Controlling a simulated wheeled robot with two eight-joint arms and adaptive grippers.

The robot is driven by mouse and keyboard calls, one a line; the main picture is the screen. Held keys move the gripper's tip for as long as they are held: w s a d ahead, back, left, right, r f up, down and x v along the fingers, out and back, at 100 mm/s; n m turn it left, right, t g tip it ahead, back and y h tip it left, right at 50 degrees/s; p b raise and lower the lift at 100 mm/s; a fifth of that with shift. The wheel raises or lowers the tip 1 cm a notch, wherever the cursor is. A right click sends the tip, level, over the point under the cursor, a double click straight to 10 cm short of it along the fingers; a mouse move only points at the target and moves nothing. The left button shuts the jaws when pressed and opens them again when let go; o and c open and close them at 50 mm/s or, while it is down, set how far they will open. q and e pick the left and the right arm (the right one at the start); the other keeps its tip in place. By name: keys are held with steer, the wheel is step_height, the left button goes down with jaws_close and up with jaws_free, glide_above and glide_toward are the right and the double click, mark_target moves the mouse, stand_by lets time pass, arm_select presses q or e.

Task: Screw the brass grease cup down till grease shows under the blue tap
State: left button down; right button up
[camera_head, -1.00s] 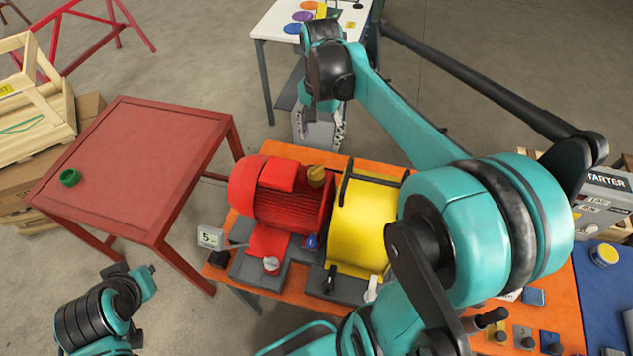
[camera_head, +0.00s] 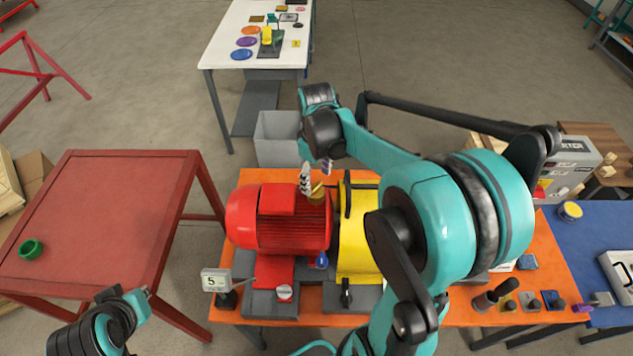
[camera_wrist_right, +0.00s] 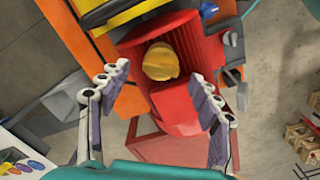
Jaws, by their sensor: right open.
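The brass grease cup (camera_head: 318,196) stands on top of the red motor (camera_head: 262,219), on its side toward the yellow guard. The blue tap (camera_head: 321,260) is low at the motor's front right corner; it also shows in the right wrist view (camera_wrist_right: 208,9). My right gripper (camera_head: 316,172) is open, pointing down just above the cup. In the right wrist view the cup (camera_wrist_right: 161,62) lies between the spread fingers (camera_wrist_right: 158,85), touching neither. No grease can be made out under the tap. Only part of my left arm shows, at bottom left; its gripper is not visible.
The yellow guard (camera_head: 357,240) stands close to the motor's right. A red table (camera_head: 90,215) with a green ring (camera_head: 31,249) is at left. A grey bin (camera_head: 277,138) is behind.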

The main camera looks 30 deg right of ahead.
mark_target(316, 192)
steer(key=shift+w+a+f, duration=0.1)
steer(key=shift+f, duration=1)
steer(key=c, duration=1.2)
steer(key=shift+o, duration=0.2)
steer(key=shift+m, duration=0.4)
steer(key=m+b, duration=0.1)
steer(key=m, duration=0.2)
steer(key=shift+m+b, duration=0.5)
steer(key=shift+m, duration=2)
